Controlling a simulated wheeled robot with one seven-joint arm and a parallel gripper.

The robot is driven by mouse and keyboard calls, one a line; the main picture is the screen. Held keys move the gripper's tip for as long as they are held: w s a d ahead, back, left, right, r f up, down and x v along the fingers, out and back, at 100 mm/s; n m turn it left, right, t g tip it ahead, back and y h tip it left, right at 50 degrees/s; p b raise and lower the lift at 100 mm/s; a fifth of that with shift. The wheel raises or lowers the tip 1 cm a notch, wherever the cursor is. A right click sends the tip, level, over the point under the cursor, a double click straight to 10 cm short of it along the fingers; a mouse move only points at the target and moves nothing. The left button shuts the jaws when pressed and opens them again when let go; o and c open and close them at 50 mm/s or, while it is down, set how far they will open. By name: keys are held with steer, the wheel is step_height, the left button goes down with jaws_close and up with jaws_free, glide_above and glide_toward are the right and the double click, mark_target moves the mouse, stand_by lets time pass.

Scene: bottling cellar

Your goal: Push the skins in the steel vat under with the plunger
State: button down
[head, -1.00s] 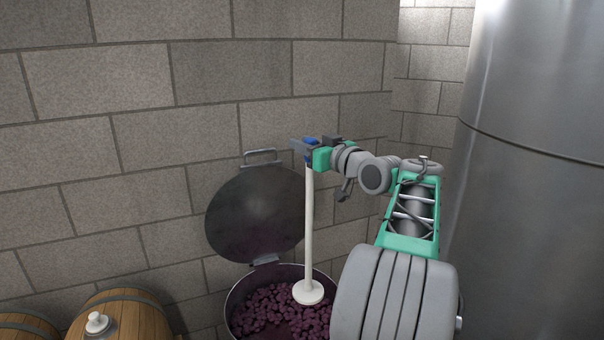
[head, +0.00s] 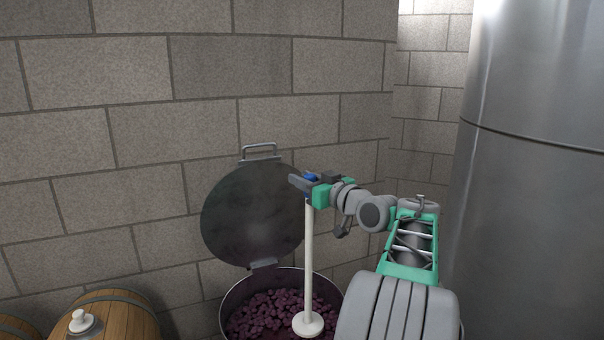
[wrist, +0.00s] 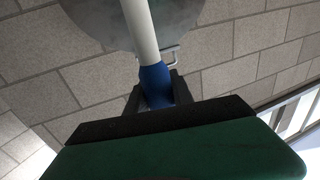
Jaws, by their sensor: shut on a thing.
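The plunger (head: 309,255) is a long white pole with a blue grip and a round white disc at its foot. My gripper (head: 305,184) is shut on the blue grip, which also shows in the wrist view (wrist: 155,85). The pole hangs nearly upright. The steel vat (head: 226,306) stands open below, its round lid tipped back. Dark purple skins (head: 268,310) fill its surface. The disc is over the right part of the skins, at or near their surface; I cannot tell whether it touches. Some skins at the right are hidden behind my arm.
The vat's raised lid (head: 250,215) leans toward the block wall (head: 130,130), just left of the pole. Wooden barrels (head: 125,318) lie at lower left, one with a pale stopper (head: 80,321). A tall steel tank (head: 530,190) stands close on the right.

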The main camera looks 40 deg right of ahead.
mark_target(312, 225)
steer(key=shift+f, duration=0.45)
steer(key=f+b, duration=1.1)
steer(key=shift+s, duration=0.3)
stand_by(0.5)
step_height(312, 225, up, 12)
steer(key=p, duration=0.7)
steer(key=shift+r, duration=0.1)
